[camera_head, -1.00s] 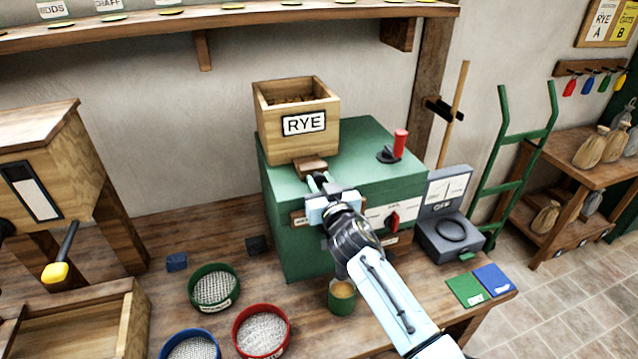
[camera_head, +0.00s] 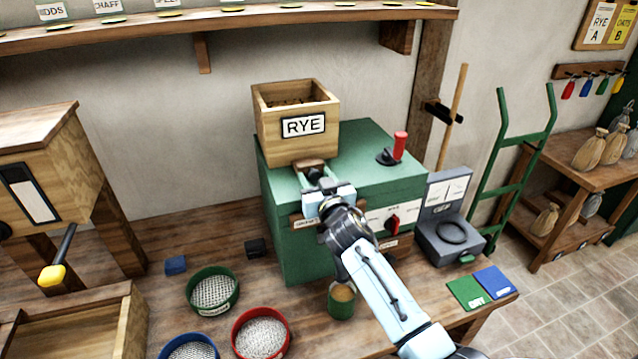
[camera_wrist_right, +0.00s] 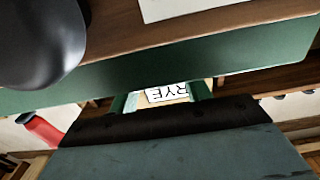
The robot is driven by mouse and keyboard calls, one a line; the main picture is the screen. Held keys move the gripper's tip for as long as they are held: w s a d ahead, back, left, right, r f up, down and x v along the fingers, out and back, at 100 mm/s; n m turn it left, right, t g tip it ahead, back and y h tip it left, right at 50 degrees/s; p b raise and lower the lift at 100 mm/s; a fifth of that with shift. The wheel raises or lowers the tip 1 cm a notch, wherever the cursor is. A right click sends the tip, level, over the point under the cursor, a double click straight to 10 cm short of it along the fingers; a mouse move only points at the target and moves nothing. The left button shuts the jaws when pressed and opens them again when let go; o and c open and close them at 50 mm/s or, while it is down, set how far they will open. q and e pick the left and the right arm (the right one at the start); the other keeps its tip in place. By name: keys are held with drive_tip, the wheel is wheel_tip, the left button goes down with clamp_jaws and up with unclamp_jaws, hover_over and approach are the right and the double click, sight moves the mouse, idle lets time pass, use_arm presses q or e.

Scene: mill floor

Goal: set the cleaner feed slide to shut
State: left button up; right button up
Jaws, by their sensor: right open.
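The cleaner is a green box-shaped machine (camera_head: 378,165) on the bench. A wooden hopper marked RYE (camera_head: 270,135) stands on it, and its sign shows turned over in the right wrist view (camera_wrist_right: 167,93). The feed slide, a small brown wooden piece (camera_head: 310,163), sticks out below the hopper's front. My right gripper (camera_head: 316,178) is open, with its fingertips at the front end of the slide. The fingers partly hide that end, and I cannot tell whether they touch it. My left gripper is not in view.
A grey scale (camera_head: 447,240) stands to the right. Sieves (camera_head: 213,290) and a green cup (camera_head: 341,301) are on the bench in front.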

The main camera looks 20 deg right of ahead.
drive_tip(key=s, duration=1.3)
drive_tip(key=shift+s+a, duration=0.2)
drive_tip(key=shift+a, duration=0.1)
drive_tip(key=shift+c, duration=0.2)
